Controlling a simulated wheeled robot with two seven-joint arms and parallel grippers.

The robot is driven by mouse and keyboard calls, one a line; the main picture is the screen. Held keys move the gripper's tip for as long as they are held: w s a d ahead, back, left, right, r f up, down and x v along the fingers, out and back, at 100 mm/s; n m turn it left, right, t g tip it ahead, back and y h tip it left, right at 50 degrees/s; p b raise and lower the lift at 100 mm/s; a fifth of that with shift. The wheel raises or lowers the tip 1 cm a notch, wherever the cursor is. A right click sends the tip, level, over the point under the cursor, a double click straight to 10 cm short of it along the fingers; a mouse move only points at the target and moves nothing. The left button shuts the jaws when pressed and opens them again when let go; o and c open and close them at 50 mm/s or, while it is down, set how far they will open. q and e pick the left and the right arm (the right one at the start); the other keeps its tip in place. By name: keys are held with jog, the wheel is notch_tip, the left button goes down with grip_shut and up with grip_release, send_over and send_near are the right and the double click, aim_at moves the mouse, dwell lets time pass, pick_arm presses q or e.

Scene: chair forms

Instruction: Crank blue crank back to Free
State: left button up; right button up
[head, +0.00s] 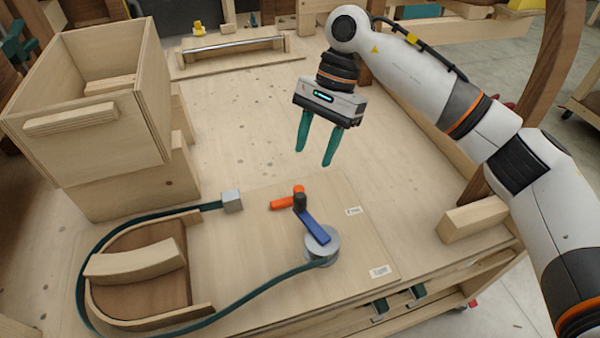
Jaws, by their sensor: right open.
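The blue crank (312,226) sits on a round grey hub (321,246) on a wooden board. A label that seems to read "Free" (353,211) lies to the right of the crank, and another label (379,271), hard to read, lies below right of the hub. My right gripper (314,157) has teal fingers, spread apart and empty, pointing down above and behind the crank knob. My left gripper is not in view.
A dark green strap (262,294) runs from the hub around a curved wooden form (150,262) to a grey block (231,201). A wooden box (100,140) stands at left. The bench behind the board is mostly clear.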

aim_at(301, 194)
jog(key=p+x, duration=0.1)
jog(key=x, duration=0.4)
jog(key=p+x, duration=0.2)
jog(key=x, duration=0.4)
jog(key=shift+s, duration=0.25)
jog(key=shift+a+f, duration=0.1)
jog(key=shift+f, duration=0.15)
grip_shut()
